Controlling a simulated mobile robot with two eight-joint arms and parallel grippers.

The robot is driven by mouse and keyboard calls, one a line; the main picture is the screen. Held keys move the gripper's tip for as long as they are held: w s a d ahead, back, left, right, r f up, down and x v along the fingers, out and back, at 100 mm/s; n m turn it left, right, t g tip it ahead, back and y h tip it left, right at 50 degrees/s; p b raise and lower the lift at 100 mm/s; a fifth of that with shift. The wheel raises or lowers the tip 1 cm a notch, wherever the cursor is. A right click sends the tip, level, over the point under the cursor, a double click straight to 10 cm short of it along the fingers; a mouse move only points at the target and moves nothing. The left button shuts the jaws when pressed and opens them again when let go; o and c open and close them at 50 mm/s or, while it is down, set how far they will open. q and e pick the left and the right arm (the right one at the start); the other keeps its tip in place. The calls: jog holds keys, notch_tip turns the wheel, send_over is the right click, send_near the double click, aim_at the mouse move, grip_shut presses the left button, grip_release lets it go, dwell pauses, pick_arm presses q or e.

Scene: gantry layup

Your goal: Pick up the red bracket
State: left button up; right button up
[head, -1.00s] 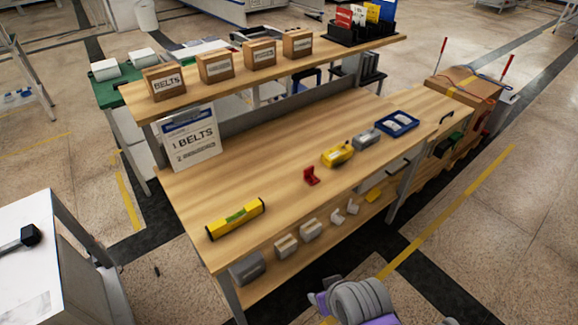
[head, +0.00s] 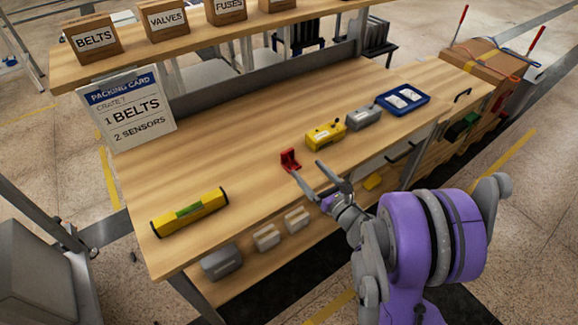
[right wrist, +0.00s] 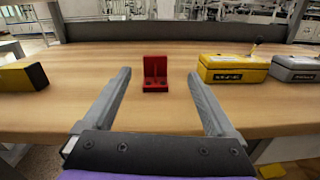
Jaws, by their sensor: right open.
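The red bracket (head: 290,159) stands upright on the wooden workbench (head: 240,136), near its front edge. In the right wrist view the bracket (right wrist: 155,75) is L-shaped, with a raised back and dark holes in its base. My right gripper (head: 308,174) is open and empty, just in front of the bracket. In the right wrist view the bracket shows ahead, between the two fingers (right wrist: 158,78) and a little beyond their tips. I see no contact. My left gripper is not in view.
A yellow box (head: 326,134), a grey box (head: 363,117) and a blue tray (head: 403,98) stand right of the bracket. A yellow level (head: 190,211) lies to the left. A packing card (head: 126,108) stands at the back left, under a shelf (head: 210,27). The bench between is clear.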

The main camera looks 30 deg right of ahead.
aim_at(288, 154)
jog(key=shift+a+f+n+y, duration=0.15)
jog(key=shift+f+n+y, duration=0.15)
jog(key=shift+f+n, duration=0.25)
jog(key=shift+w+a+n, duration=0.1)
jog(key=shift+w+n, duration=0.15)
jog(key=w, duration=0.6)
jog(key=w+a, duration=0.1)
jog(key=w, duration=0.3)
jog(key=shift+p, duration=0.3)
jog(key=shift+r, duration=0.1)
grip_shut()
